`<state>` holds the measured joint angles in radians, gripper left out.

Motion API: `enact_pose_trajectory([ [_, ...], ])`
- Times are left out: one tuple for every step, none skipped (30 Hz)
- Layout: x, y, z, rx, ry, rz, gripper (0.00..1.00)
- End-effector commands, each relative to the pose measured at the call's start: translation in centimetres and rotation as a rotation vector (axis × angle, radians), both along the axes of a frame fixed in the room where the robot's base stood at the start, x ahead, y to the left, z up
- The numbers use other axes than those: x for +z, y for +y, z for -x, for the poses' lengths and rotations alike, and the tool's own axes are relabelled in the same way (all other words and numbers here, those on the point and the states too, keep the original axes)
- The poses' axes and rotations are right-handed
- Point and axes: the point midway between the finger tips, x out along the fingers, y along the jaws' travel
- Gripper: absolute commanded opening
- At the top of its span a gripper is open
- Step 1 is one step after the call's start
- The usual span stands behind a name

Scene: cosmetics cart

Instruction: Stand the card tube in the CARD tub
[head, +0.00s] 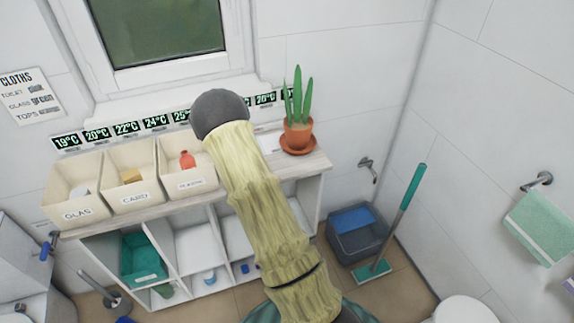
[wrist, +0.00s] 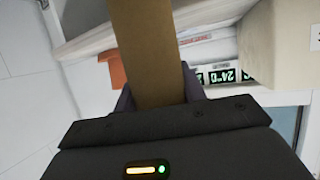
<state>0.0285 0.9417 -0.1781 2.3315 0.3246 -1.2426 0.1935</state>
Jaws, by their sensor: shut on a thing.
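The card tube (wrist: 146,50) is a plain brown tube that runs up out of the top of the wrist view. My gripper (wrist: 160,95) is shut on it. In the head view my own arm hides the gripper and the tube. The CARD tub (head: 136,200) is a cream open box, the middle of three on the shelf top. A small tan block (head: 131,176) lies in it. In the wrist view a pale tub (wrist: 268,50) shows to the right of the tube, apart from it; I cannot tell which tub it is.
The GLAS tub (head: 80,214) holds a pale item, left of the CARD tub. Temperature cards line the wall behind. Shelf compartments lie below.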

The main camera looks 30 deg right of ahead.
Motion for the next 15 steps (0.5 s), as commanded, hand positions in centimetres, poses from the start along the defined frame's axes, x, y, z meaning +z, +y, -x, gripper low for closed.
enact_pose_trajectory([
  [-1.5, 2.5, -0.1, 0.086, 0.009, -0.003, 0.2],
  [-2.2, 3.9, -0.1, 0.138, 0.009, -0.003, 0.2],
  [-3.1, 5.8, -0.1, 0.207, 0.009, -0.003, 0.2],
  [-3.7, 7.3, 0.0, 0.256, 0.008, -0.002, 0.2],
  [-4.2, 8.7, 0.1, 0.303, 0.007, -0.003, 0.2],
  [-4.9, 10.3, 0.3, 0.359, 0.006, -0.003, 0.2],
  [-5.3, 11.5, 0.5, 0.397, 0.006, -0.001, 0.2],
  [-5.6, 12.5, 0.8, 0.429, 0.006, -0.001, 0.2],
  [-6.0, 13.6, 1.0, 0.467, 0.004, -0.002, 0.2],
  [-6.2, 14.3, 1.2, 0.489, 0.005, -0.001, 0.2],
  [-6.4, 14.9, 1.4, 0.507, 0.003, 0.0, 0.2],
  [-6.5, 15.4, 1.5, 0.524, 0.002, 0.001, 0.2],
  [-6.6, 15.6, 1.6, 0.531, 0.001, 0.001, 0.2],
  [-6.6, 15.7, 1.6, 0.537, 0.0, 0.002, 0.2],
  [-6.6, 15.8, 1.6, 0.54, -0.001, 0.002, 0.2],
])
